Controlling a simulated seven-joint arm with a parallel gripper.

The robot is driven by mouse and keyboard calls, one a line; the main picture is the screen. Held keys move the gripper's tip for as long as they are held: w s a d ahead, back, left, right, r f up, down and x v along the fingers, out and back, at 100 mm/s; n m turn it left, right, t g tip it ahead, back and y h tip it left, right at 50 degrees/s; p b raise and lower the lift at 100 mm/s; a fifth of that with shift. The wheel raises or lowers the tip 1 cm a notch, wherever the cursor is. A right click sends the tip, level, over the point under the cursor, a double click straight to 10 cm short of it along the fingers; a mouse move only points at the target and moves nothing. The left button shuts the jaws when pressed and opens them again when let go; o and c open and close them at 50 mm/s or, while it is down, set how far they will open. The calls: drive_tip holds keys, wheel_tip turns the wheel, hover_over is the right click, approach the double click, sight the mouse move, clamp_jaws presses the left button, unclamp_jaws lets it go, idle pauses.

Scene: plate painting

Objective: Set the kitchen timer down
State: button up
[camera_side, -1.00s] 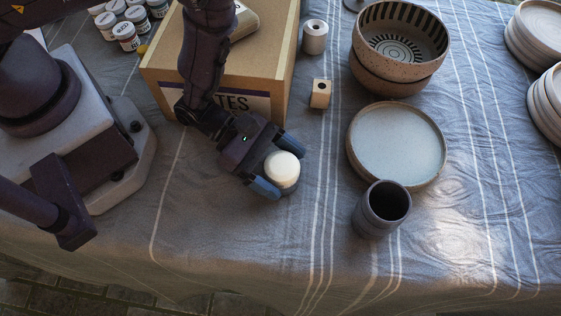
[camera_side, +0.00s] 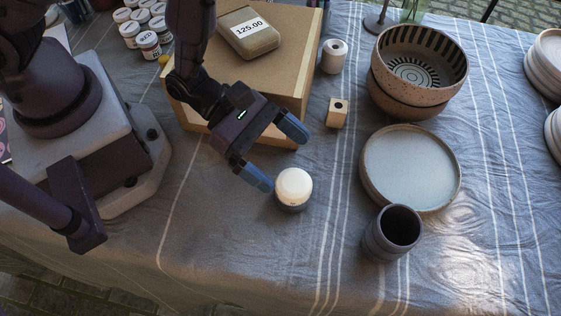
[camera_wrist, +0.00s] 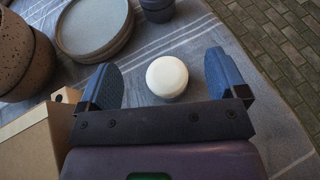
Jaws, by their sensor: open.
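The kitchen timer (camera_side: 294,188) has a round cream top on a dark grey base. It stands upright on the cloth-covered table, left of the plate and the dark cup. My gripper (camera_side: 276,157) is open, its two blue fingers spread, just up and left of the timer and apart from it in the side view. In the wrist view the timer (camera_wrist: 167,77) shows ahead of and between the fingertips of my gripper (camera_wrist: 161,80), with nothing held.
A cardboard box (camera_side: 285,65) stands behind my gripper with a beige labelled block (camera_side: 249,38) on top. A wooden cube (camera_side: 337,113), a white roll (camera_side: 334,57), stacked bowls (camera_side: 416,95), a plate (camera_side: 410,168) and a dark cup (camera_side: 391,233) stand to the right. The front cloth is clear.

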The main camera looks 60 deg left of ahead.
drive_tip(key=shift+r, duration=0.7)
drive_tip(key=s+a+r+m+g, duration=0.1)
drive_tip(key=s+r+m+g, duration=0.1)
drive_tip(key=r+m+g, duration=0.35)
drive_tip(key=s+a+r+m+g, duration=0.1)
drive_tip(key=s+r+m+g, duration=0.1)
drive_tip(key=r+m, duration=0.6)
drive_tip(key=a+r+m+t+y, duration=0.4)
drive_tip(key=a+r+y, duration=0.1)
drive_tip(key=a, duration=0.5)
drive_tip(key=a+r+m+t+y, duration=0.4)
drive_tip(key=a+y, duration=0.3)
drive_tip(key=a, duration=0.4)
drive_tip(key=shift+a+r+m+y, duration=0.15)
drive_tip(key=shift+r+m+y, duration=0.25)
drive_tip(key=shift+r, duration=0.5)
